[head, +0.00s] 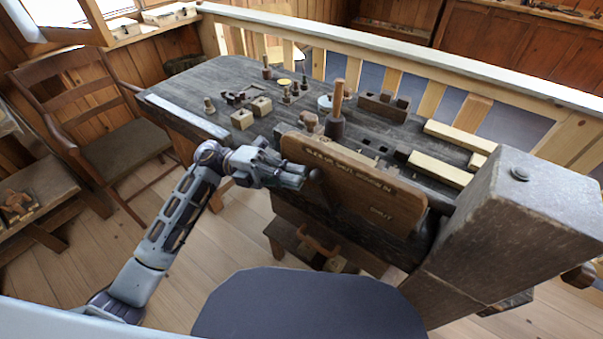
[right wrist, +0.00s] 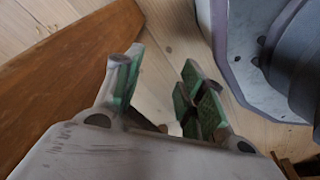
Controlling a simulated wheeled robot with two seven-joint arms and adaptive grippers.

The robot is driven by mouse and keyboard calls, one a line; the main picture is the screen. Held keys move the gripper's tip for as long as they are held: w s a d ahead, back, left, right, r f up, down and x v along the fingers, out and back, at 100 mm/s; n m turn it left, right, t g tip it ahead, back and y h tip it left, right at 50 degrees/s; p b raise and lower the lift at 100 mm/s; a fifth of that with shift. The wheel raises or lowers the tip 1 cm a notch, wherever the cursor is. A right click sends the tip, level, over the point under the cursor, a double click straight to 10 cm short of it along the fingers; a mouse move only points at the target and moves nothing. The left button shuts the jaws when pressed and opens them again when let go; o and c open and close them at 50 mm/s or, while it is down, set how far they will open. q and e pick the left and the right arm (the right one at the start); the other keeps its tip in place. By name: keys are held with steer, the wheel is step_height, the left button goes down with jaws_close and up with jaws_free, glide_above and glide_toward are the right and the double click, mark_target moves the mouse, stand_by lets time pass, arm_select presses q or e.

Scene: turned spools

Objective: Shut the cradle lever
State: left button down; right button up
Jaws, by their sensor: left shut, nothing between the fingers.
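A wooden board (head: 355,187) with dark lettering stands along the bench's near side; the word at its lower right seems to read SHUT. A dark round knob (head: 316,175), which looks like the end of the cradle lever, sits in front of the board's left part. My left gripper (head: 303,177) is shut and empty, its tips just left of the knob; I cannot tell whether they touch. The lever's shaft is not clear. My right gripper (right wrist: 163,85) shows only in the right wrist view, open and empty, its green-padded fingers apart above the floor.
The dark bench (head: 215,85) carries small wooden blocks (head: 262,105), several spools and an upright handled tool (head: 336,115). Pale bars (head: 440,168) lie at its right. A thick post (head: 525,215) stands at the right. A chair (head: 105,150) is at the left.

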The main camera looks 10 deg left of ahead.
arm_select(q)
steer(key=shift+s+d, duration=0.1)
steer(key=shift+d, duration=0.05)
arm_select(e)
steer(key=shift+s+d+f, duration=0.1)
steer(key=shift+d+f, duration=0.05)
steer(key=shift+d, duration=0.05)
arm_select(q)
steer(key=shift+d+r, duration=0.1)
steer(key=shift+r, duration=0.1)
